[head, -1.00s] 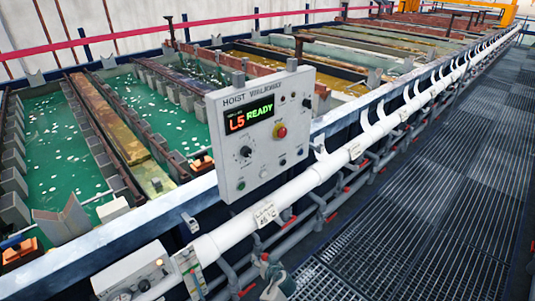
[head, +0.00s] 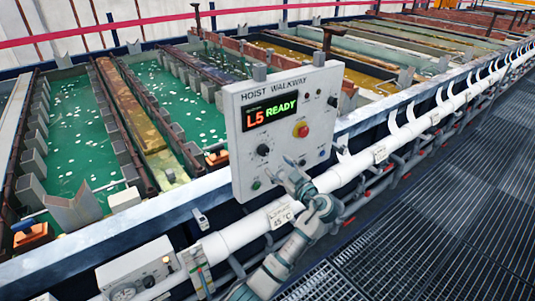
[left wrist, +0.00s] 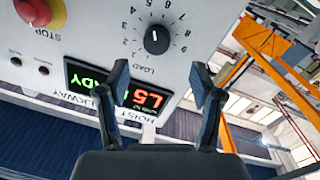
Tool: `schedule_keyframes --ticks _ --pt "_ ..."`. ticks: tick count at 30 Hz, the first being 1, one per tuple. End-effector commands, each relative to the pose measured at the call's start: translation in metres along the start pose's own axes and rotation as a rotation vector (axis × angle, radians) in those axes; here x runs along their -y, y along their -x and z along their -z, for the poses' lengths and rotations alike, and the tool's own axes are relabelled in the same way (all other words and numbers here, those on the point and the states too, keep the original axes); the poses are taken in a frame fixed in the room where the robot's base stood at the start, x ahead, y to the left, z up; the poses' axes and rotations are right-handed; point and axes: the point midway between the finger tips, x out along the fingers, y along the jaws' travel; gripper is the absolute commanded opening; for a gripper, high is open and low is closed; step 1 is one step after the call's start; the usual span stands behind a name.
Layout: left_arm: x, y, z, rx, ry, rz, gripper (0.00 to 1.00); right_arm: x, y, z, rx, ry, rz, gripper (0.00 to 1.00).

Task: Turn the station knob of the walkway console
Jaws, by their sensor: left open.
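The walkway console (head: 285,92) is a pale upright panel marked HOIST WALKWAY, with a lit display (head: 270,112) reading L5 READY. Its black round knob (head: 263,150) sits below the display, and in the left wrist view the knob (left wrist: 156,40) has a white pointer line and a ring of numbers. My left gripper (head: 284,169) is open and empty, in front of the panel's lower part, right of and below the knob. In the left wrist view the open fingers (left wrist: 161,80) frame the display, with the knob beyond the gap between their tips. My right gripper is not in view.
A red stop button (head: 301,130) is right of the knob, with small buttons below. A white pipe (head: 235,236) runs under the console along the walkway rail. Green tanks (head: 82,130) lie behind. The grated walkway (head: 440,220) at right is clear.

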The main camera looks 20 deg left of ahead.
Motion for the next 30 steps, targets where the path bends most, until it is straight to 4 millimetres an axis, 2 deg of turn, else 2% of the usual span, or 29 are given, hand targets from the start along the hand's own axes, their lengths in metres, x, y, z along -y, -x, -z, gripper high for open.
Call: schedule_keyframes --ticks 6,12,23,24,25,30 --pt "-0.004 -0.044 0.002 -0.005 -0.005 -0.001 0.66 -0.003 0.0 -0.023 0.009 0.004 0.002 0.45" --pt "-0.004 -0.07 0.001 -0.003 -0.004 -0.002 0.66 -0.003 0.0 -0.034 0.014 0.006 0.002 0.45" --pt "-0.001 -0.081 -0.001 0.0 -0.001 -0.002 0.66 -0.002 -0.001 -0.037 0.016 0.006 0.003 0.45" --pt "-0.001 -0.08 -0.001 0.0 -0.002 -0.002 0.64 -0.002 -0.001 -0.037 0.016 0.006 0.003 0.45" --pt "-0.001 -0.08 -0.001 0.0 -0.002 -0.002 0.56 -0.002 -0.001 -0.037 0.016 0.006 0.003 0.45" --pt "-0.003 -0.078 -0.001 -0.001 -0.003 -0.002 0.14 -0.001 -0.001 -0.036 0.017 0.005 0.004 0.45"
